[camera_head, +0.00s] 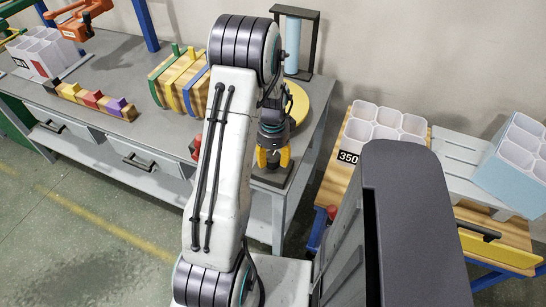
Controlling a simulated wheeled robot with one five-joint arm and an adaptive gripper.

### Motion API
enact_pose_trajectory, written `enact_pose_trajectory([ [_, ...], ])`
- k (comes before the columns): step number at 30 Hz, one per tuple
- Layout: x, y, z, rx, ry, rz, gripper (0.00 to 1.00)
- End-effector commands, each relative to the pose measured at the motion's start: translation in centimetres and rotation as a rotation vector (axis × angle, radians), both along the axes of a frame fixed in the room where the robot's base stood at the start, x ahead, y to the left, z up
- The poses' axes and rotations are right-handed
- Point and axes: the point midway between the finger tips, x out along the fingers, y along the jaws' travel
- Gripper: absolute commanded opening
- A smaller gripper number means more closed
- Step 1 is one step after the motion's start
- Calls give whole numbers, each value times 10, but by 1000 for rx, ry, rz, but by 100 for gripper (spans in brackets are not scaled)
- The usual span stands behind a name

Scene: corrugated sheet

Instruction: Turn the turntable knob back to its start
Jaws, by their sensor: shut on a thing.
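My gripper (272,160), with orange fingers, points down at the right front corner of the grey workbench. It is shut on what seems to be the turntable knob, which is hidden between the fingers. A dark flat base (274,179) shows just under the fingertips. A round yellow disc (300,104), which looks like the turntable, lies behind my gripper and is partly covered by my wrist. How far the knob is turned cannot be seen.
The grey workbench (135,75) holds a striped wooden rack (180,82), a row of coloured blocks (95,101) and a dark frame with a light blue cylinder (293,45). White bins (385,124) stand on a wooden table at the right. Floor is clear at lower left.

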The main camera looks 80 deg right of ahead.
Motion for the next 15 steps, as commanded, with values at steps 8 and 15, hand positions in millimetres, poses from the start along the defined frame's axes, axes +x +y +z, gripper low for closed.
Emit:
enact_pose_trajectory([
  [8,-1,-1,-1,-4,0,26,16],
  [15,-2,-2,-1,-5,1,83,16],
])
